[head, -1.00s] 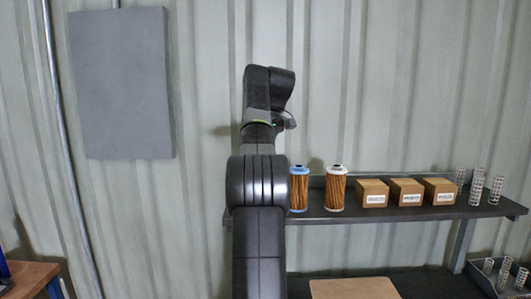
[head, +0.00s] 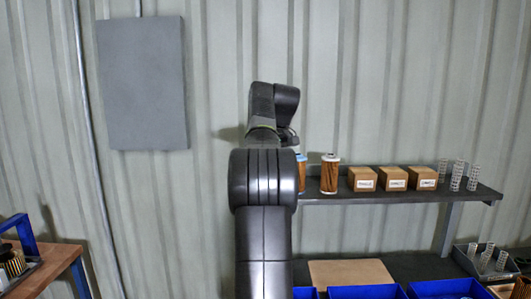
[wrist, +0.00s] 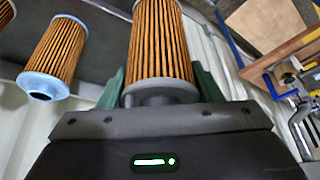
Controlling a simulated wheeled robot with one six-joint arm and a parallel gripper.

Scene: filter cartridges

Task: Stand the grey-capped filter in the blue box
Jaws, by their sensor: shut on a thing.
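In the wrist view, my gripper (wrist: 160,78), with green fingers, is shut on the grey-capped filter (wrist: 160,45), which has orange-brown pleats. Its grey end cap is nearest my wrist; its far end is cut off by the frame. In the head view my arm hides the gripper and this filter. Blue boxes show along the bottom edge: one beside my arm (head: 305,293), a middle one (head: 362,292) and a right one (head: 450,288). I cannot tell which is the task's, and their insides are mostly out of frame.
A blue-capped filter (head: 301,172), partly hidden by my arm, and a pale-capped filter (head: 330,174) stand on the wall shelf (head: 400,196). Cardboard boxes (head: 393,178) and mesh tubes (head: 457,175) stand to their right. A wooden bench (head: 55,262) is at left.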

